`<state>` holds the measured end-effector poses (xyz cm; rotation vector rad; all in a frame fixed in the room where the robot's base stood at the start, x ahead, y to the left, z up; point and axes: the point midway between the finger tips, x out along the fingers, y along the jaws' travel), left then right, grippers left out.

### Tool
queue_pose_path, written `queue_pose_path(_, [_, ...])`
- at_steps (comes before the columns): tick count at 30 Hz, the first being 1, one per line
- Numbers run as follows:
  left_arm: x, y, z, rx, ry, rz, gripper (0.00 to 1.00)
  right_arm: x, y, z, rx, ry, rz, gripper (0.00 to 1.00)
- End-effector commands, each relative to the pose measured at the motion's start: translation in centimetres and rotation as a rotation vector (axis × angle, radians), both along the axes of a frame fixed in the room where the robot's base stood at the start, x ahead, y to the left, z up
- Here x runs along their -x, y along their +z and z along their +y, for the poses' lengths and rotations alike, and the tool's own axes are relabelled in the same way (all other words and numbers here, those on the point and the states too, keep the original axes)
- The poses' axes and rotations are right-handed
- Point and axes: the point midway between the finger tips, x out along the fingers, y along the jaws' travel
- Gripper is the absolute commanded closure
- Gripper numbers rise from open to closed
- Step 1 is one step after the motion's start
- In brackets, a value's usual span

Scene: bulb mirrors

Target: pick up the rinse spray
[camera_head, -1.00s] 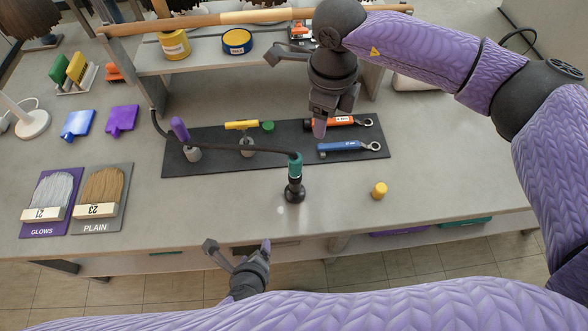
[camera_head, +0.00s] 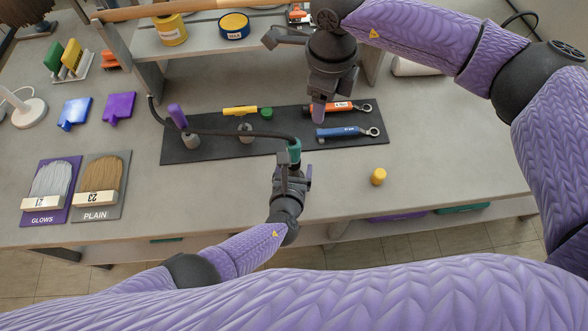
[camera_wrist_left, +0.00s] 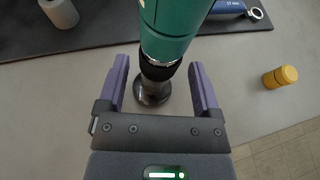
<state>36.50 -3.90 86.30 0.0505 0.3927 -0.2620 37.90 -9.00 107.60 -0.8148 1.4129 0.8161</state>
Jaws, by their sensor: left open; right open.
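The rinse spray, a teal-and-black handset on a dark hose, stands upright on the bench; its teal top (camera_head: 294,150) shows in the head view, the rest hidden behind my left gripper. My left gripper (camera_head: 294,166) is open at it. In the left wrist view the spray's teal body and black neck (camera_wrist_left: 165,45) lie between the two open purple fingers (camera_wrist_left: 159,68), with a visible gap at each side lower down. My right gripper (camera_head: 318,112) is open above the dark mat, near the wrenches, away from the spray.
A yellow cylinder (camera_head: 378,177) stands to the right. Two brushes (camera_head: 48,185) lie at left. The bench front right of the spray is mostly clear.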

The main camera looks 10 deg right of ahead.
Motion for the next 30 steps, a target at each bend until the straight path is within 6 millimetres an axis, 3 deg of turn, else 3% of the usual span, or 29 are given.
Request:
queue_pose_path(11, [-0.78, -0.14, 0.05, -0.002, 0.002, -0.003, 0.17, 0.01, 0.00, 0.01, 0.000, 0.000, 0.000, 0.41])
queue_pose_path(23, [-0.76, -0.15, 0.05, -0.002, 0.002, -0.003, 1.00, 0.00, 0.00, 0.00, 0.000, 0.000, 0.000, 0.41])
queue_pose_path(30, [-0.76, -0.14, 0.05, -0.001, 0.002, -0.002, 1.00, 0.00, 0.00, 0.00, 0.000, 0.000, 0.000, 0.41])
